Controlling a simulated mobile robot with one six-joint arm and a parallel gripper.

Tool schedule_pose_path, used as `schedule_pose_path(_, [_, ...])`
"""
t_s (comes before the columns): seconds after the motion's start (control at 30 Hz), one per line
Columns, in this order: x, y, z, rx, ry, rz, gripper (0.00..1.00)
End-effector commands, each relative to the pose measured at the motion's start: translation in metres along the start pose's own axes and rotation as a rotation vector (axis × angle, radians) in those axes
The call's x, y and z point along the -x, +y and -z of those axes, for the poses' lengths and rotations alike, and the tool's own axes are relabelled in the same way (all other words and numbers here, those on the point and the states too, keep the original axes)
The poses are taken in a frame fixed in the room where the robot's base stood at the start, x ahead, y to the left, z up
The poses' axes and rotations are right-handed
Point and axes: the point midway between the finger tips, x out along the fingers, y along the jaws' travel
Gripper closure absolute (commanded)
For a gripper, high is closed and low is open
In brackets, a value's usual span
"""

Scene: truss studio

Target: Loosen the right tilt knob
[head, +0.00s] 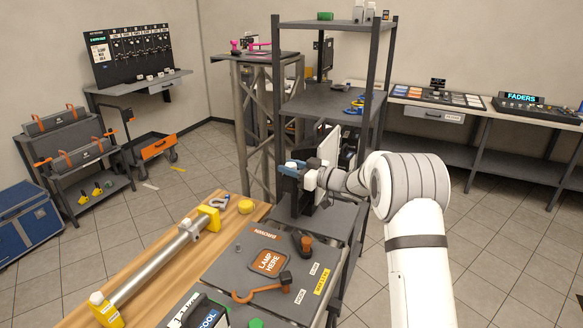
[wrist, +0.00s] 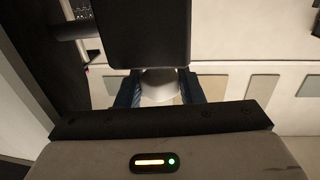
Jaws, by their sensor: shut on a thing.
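My gripper (head: 294,167) is at the end of my arm in the middle of the head view, with blue fingers at the top of a dark upright fixture (head: 288,196). In the wrist view, the two blue fingers of my gripper (wrist: 160,92) stand on either side of a pale, rounded knob (wrist: 160,84) and are shut on it. A black box-shaped body (wrist: 143,32) hides the far part of the knob. I cannot tell how tight the knob is, and its other side is hidden.
A dark shelf rack (head: 330,101) stands around and behind my gripper. Below lies a grey case top marked "LAMP HERE" (head: 300,254), with an orange-and-black clamp (head: 265,290) on it. A wooden bench (head: 150,262) holds a silver tube (head: 160,262).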

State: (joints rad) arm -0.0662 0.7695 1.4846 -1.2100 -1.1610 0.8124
Motion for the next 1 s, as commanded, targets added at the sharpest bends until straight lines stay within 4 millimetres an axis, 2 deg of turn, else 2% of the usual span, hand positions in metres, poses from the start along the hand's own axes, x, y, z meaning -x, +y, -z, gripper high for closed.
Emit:
schedule_pose_path(0.1, [-0.001,0.000,0.001,0.002,0.002,0.001,0.89])
schedule_pose_path(0.13, [-0.001,0.000,0.001,0.002,0.002,0.001,0.65])
schedule_pose_path(0.37, [0.000,0.000,0.001,0.001,0.001,0.000,0.46])
schedule_pose_path(0.67, [0.004,0.000,0.000,0.001,0.001,-0.002,0.45])
schedule_pose_path(0.77, [0.015,0.001,-0.002,0.001,0.000,-0.003,0.45])
schedule_pose_path(1.0, [0.057,0.000,-0.002,0.001,0.000,-0.003,0.45])
